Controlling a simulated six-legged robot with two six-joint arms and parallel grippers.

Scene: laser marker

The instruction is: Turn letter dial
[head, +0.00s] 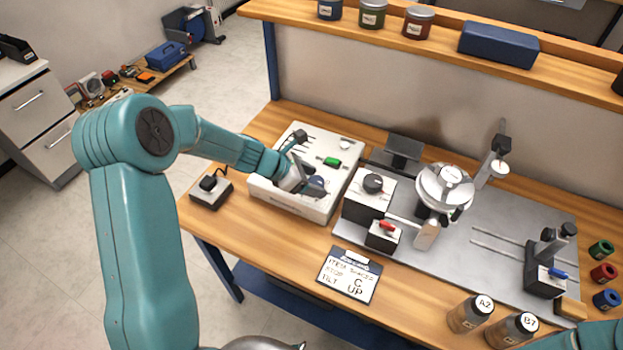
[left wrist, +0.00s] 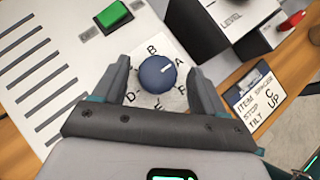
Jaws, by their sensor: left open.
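The letter dial is a round blue knob (left wrist: 157,75) on a pale plate with letters around it. B, A, F, E and D can be read, partly covered. Its white mark points up and right, toward A. In the head view the dial (head: 316,186) sits on the white control box (head: 262,200). My left gripper (left wrist: 160,82) is open, with one finger on each side of the knob and visible gaps to it. It also shows in the head view (head: 304,182), over the box's front right part. My right gripper is outside the view.
A green switch (left wrist: 114,15) sits behind the dial. A card (head: 350,275) reading "STOP C" and "TILT UP" lies in front. A block with a black knob (head: 373,183) and a red-lever block (head: 385,232) stand right of the box. Bottles (head: 470,313) stand front right.

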